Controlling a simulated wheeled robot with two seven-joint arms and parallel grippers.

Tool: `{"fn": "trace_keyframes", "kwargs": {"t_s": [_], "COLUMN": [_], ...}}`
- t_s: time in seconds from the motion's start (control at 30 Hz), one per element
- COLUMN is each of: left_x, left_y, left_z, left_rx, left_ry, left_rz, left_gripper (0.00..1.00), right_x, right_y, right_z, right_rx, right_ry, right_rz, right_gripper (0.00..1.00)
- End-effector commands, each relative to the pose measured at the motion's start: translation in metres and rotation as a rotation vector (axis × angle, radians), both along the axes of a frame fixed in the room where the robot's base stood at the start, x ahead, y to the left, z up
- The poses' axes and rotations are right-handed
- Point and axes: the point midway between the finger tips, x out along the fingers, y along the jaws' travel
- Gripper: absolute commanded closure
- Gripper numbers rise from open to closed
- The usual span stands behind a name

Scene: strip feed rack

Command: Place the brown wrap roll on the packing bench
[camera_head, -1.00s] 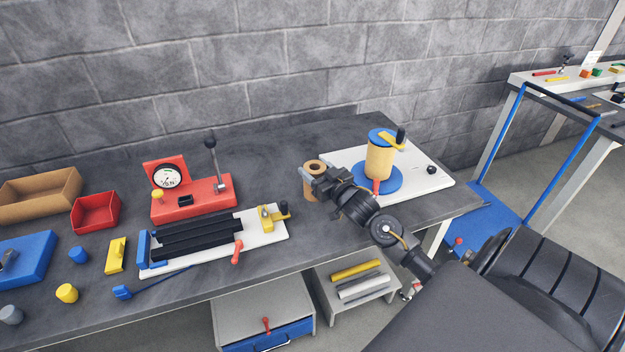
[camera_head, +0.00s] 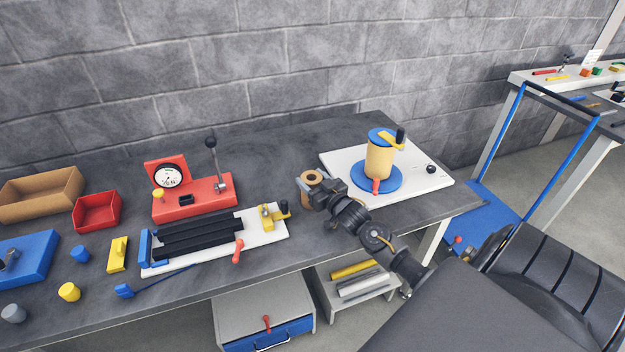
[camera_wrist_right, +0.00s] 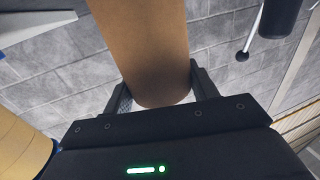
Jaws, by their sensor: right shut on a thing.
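The brown wrap roll (camera_head: 311,175) is upright, with its round hollow top showing, near the middle of the dark grey bench (camera_head: 280,160) in the head view. My right gripper (camera_head: 314,189) is shut on it from the right. In the right wrist view the roll (camera_wrist_right: 145,45) fills the space between the two fingers. The gripper hides part of the roll's side and I cannot tell whether its base touches the bench. My left gripper is not in view.
A white board (camera_head: 420,183) with a blue-and-tan winder (camera_head: 379,160) stands right of the roll. Left are a white fixture with black strips (camera_head: 195,235) and a red gauge press (camera_head: 205,197). A blue-railed cart (camera_head: 485,207) stands at the right. Bare bench lies behind the roll.

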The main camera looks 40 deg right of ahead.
Motion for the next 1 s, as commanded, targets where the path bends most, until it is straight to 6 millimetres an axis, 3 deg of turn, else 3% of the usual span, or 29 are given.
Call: {"fn": "trace_keyframes", "kwargs": {"t_s": [0.03,0.17,0.53,0.67,1.0], "left_x": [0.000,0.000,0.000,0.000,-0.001], "left_y": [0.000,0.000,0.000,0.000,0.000], "left_z": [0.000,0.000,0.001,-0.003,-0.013], "left_rx": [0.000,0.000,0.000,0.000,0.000], "left_ry": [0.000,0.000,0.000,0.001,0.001], "left_rz": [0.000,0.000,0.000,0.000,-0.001], "left_gripper": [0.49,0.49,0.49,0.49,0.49], "right_x": [0.000,0.000,-0.003,-0.021,-0.092], "right_y": [0.000,0.000,0.000,0.001,0.007], "right_z": [-0.001,-0.001,0.001,0.000,0.000], "right_rx": [0.000,0.000,0.000,0.000,0.001], "right_ry": [0.000,0.000,0.002,0.002,0.003], "right_rz": [0.000,0.000,0.000,0.000,0.000], "right_gripper": [0.38,0.21,0.20,0.20,0.20]}}
